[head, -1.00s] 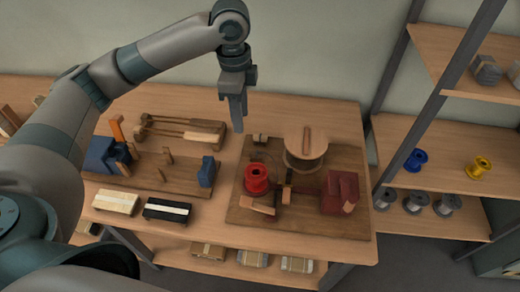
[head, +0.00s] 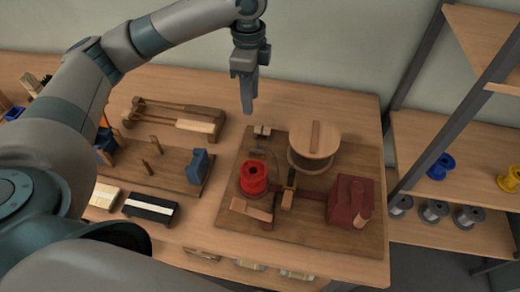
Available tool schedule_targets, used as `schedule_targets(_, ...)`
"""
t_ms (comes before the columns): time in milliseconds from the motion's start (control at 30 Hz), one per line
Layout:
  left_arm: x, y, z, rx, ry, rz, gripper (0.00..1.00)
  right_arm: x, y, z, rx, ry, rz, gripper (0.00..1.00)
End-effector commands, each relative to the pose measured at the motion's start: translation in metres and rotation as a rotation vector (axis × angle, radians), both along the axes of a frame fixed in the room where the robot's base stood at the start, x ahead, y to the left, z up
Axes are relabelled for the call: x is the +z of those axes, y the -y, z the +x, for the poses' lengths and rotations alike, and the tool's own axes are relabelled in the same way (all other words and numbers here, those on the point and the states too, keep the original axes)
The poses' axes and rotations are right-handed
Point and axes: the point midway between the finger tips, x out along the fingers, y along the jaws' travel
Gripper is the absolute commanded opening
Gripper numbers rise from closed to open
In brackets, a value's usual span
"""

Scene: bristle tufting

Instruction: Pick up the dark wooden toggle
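My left gripper (head: 249,92) hangs fingers down above the back of the workbench, behind the wooden board. It holds nothing that I can see, and the gap between its fingers is not clear. I cannot pick out the dark wooden toggle for certain. A small upright wooden piece (head: 289,189) stands between the red spool (head: 253,177) and the dark red block (head: 350,202). My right gripper is out of view.
The wooden board (head: 315,235) bears the drum, spool and block. Left of it stands another board (head: 165,180) with pegs and a blue block (head: 197,166). A wooden frame (head: 175,120) and brushes (head: 150,208) lie nearby. A shelf with spools (head: 440,167) stands right.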

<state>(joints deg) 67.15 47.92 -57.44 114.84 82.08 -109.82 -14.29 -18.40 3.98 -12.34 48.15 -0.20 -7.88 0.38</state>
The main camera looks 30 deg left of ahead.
Motion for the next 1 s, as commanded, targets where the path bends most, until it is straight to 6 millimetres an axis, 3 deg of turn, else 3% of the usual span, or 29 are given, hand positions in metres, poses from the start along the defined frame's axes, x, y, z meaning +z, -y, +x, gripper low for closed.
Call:
schedule_targets(200,-0.010,0.000,0.000,0.000,0.000,0.000,0.38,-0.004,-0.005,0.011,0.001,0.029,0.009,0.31)
schedule_targets(633,-0.014,0.000,0.000,0.001,-0.001,0.000,0.38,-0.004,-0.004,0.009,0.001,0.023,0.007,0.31)
schedule_targets(767,-0.028,0.000,-0.001,0.001,-0.003,0.001,0.38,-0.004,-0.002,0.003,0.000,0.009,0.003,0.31)
schedule_targets(1000,-0.068,0.000,-0.001,0.002,-0.004,0.001,0.38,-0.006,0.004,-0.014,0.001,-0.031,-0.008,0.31)
